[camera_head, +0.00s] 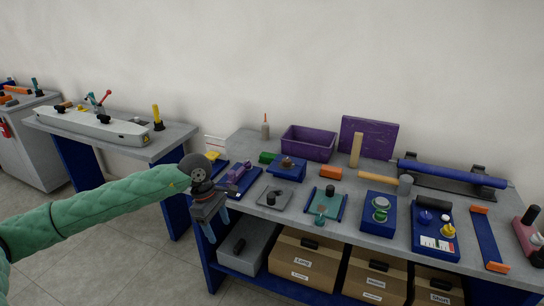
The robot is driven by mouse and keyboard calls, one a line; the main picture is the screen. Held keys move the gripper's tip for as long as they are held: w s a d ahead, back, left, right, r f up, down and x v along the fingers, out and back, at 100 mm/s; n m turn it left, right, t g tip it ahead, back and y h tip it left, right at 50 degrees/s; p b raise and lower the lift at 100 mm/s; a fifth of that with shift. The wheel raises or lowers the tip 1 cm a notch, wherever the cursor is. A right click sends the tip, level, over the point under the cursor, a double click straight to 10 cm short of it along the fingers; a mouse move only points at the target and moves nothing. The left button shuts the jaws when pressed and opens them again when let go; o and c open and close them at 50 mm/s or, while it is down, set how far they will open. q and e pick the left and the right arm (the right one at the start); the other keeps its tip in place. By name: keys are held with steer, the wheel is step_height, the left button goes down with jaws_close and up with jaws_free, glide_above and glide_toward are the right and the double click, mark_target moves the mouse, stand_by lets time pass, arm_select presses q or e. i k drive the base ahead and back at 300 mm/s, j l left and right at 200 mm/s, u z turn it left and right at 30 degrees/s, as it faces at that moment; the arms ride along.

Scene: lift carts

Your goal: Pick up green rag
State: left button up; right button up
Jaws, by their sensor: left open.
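My left gripper (214,229) is open and empty, pointing down at the bench's front left corner. It is in front of and to the left of the green item, well apart from it. My right gripper is not in view.
A purple bin (308,143) and a purple panel (380,137) stand at the back. Blue fixtures, a teal plate (325,207) and a blue roller (450,174) crowd the top. A second bench (175,136) stands left.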

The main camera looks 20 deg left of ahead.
mark_target(266, 158)
steer(key=i, duration=1.75)
